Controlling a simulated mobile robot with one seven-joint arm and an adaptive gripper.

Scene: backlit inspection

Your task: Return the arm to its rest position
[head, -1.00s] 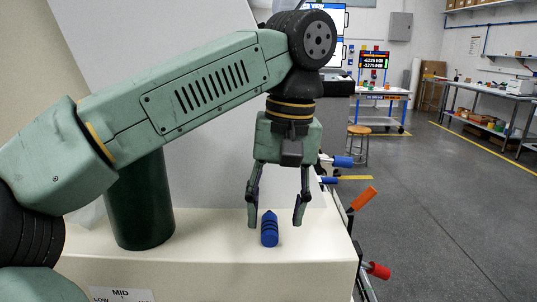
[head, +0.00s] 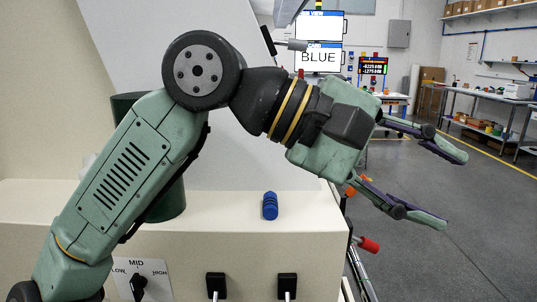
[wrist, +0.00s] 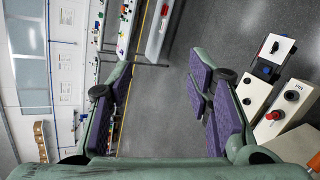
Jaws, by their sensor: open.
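My gripper (head: 455,190) is open and empty in the head view, raised to the right of the cream counter and pointing right and slightly down over the floor. In the wrist view its two purple-padded fingers (wrist: 160,105) are spread wide with only floor and room between them. My arm is folded up at the left, its elbow high. A small blue ridged piece (head: 270,206) stands upright on the counter (head: 235,225), well below and to the left of my gripper, touching nothing of it.
A dark green cylinder (head: 168,200) stands on the counter behind my arm. Coloured handles, including a red one (head: 368,244), stick out at the counter's right edge. A selector knob (head: 138,283) is on the front. Open grey floor (head: 450,260) lies to the right.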

